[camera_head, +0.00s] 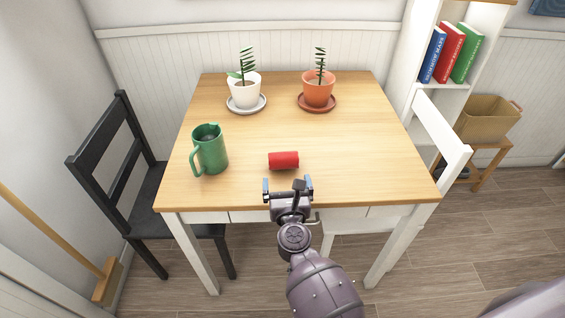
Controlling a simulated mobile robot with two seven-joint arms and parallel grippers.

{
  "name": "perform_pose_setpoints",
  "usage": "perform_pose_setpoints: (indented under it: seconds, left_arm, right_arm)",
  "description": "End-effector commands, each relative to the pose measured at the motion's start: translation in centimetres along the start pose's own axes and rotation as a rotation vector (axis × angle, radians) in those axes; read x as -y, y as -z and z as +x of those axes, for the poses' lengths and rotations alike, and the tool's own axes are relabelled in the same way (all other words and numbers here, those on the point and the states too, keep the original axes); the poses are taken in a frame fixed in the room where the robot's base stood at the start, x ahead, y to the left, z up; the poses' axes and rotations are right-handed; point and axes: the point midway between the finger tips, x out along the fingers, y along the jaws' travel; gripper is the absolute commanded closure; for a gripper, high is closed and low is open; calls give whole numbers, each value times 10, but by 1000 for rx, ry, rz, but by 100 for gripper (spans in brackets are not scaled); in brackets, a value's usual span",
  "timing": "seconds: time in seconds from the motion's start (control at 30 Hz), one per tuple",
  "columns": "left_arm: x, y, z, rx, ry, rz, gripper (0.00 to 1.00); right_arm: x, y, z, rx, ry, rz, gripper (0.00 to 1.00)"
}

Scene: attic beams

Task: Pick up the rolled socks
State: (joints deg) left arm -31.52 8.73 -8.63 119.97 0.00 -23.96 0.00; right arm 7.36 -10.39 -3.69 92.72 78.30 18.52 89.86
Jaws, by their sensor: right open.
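A red rolled bundle, the rolled socks (284,160), lies on the wooden table (350,165) near its front middle. My right gripper (288,184) comes in from the bottom and hangs at the table's front edge, just on the near side of the socks. Its two fingers are apart, with nothing seen between them. A small gap shows between the fingertips and the socks. My left gripper does not show in the head view.
A green pitcher (210,150) stands left of the socks. A white potted plant (244,93) and a terracotta potted plant (319,92) stand on saucers at the back. A black chair (120,170) and a white chair (440,135) flank the table. The table right of the socks is clear.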

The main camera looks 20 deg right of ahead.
Motion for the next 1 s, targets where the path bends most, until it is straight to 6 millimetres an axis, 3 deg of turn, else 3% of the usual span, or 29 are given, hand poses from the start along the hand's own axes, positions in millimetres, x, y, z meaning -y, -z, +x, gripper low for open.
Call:
perform_pose_setpoints:
  seconds: [0.3,0.67,1.0]
  left_arm:
    - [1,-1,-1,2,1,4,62]
    - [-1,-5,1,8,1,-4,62]
    - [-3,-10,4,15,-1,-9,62]
  right_arm:
    - [-1,0,39,0,2,21,0]
    - [0,1,63,-1,1,18,0]
    - [2,4,102,-3,1,17,0]
